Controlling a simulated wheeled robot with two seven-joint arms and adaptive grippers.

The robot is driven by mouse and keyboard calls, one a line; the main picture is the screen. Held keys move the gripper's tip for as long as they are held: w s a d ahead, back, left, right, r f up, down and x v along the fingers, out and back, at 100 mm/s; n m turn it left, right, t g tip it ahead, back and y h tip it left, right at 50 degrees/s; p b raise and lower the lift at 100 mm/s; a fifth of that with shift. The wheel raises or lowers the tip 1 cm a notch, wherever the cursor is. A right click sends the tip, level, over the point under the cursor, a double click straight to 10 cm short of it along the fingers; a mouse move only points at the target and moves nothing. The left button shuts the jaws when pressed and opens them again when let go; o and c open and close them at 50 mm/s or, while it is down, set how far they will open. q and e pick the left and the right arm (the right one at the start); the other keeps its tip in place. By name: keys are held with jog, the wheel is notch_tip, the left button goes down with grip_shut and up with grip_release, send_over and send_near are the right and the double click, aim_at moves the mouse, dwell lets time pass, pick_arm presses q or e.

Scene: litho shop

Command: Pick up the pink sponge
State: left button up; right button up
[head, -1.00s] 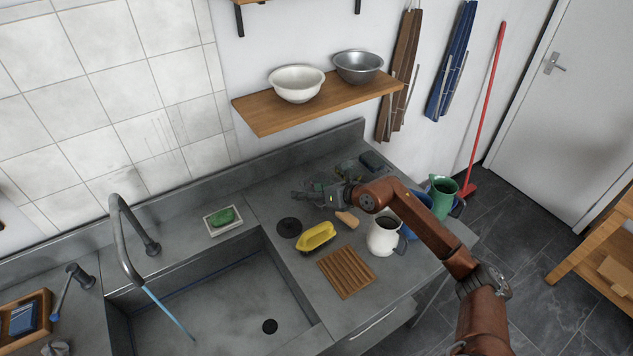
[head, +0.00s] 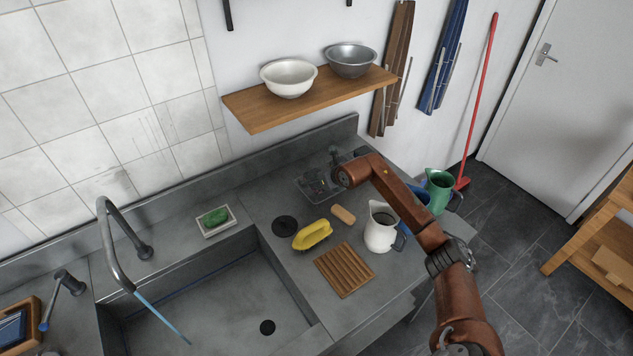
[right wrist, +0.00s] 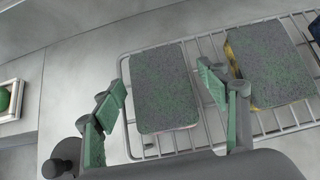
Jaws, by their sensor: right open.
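The pink sponge (right wrist: 163,82) lies on a wire rack (right wrist: 130,72) in the right wrist view. Its top is a grey-green scouring pad, and a thin pinkish edge shows along its lower side. My right gripper (right wrist: 162,93) is open, with one finger to the left of this sponge and the other to its right. I cannot tell whether they touch it. In the head view the right gripper (head: 337,168) is over the rack (head: 318,190) at the back of the counter, and the arm partly hides that area. My left gripper is not in view.
Another sponge (right wrist: 268,65) with a yellow edge lies close right of the right finger. In the head view, a brush (head: 343,214), yellow object (head: 312,235), slatted wooden board (head: 345,268) and white jug (head: 382,228) stand nearer on the counter. A shelf (head: 310,98) is above.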

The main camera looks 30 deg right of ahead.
jog(key=shift+c, duration=0.5)
jog(key=c, duration=0.7)
jog(key=shift+r, duration=0.1)
